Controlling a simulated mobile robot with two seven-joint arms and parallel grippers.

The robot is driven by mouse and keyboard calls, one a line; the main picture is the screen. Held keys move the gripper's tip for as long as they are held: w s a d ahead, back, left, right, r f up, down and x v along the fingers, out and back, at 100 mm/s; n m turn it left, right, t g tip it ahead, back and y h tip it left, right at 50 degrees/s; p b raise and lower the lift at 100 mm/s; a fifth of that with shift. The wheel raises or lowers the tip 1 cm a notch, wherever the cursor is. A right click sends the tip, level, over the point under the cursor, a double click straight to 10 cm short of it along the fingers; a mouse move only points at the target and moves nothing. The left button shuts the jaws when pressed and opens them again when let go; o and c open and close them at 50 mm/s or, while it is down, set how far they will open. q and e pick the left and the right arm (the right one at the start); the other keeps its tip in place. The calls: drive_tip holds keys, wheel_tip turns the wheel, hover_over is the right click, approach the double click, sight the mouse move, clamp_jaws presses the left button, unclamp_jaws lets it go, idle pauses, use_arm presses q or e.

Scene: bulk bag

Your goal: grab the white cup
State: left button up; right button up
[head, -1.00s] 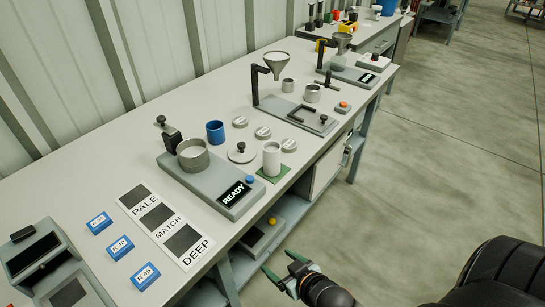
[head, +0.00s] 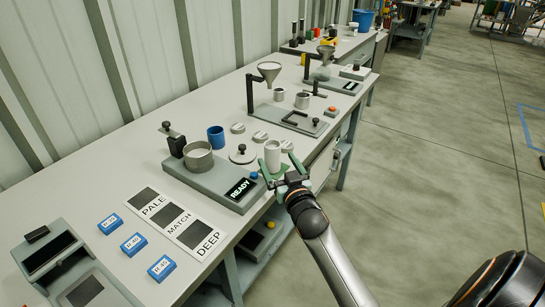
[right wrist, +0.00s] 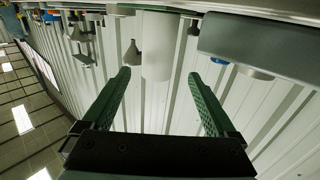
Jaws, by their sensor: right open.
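The white cup (head: 272,153) stands upright on a green square mat at the front edge of the bench, to the right of the grey scale with the READY display. It also shows in the right wrist view (right wrist: 157,45), as a pale cylinder just beyond and between the fingertips. My right gripper (head: 279,164) is open with green fingers, at the bench edge just in front of the cup. It appears empty in the right wrist view (right wrist: 159,76). The cup's lower part is partly hidden by the fingers in the head view. My left gripper is not in view.
The grey scale (head: 222,182) with a metal pot (head: 198,156) is left of the cup. A funnel stand (head: 250,95) is farther back. The aisle floor right is clear.

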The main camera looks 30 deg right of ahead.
sight(275, 155)
drive_tip(key=shift+x, duration=3.4)
drive_tip(key=shift+s+d+f, duration=0.1)
drive_tip(key=shift+d+f, duration=0.05)
drive_tip(key=shift+c, duration=0.4)
clamp_jaws()
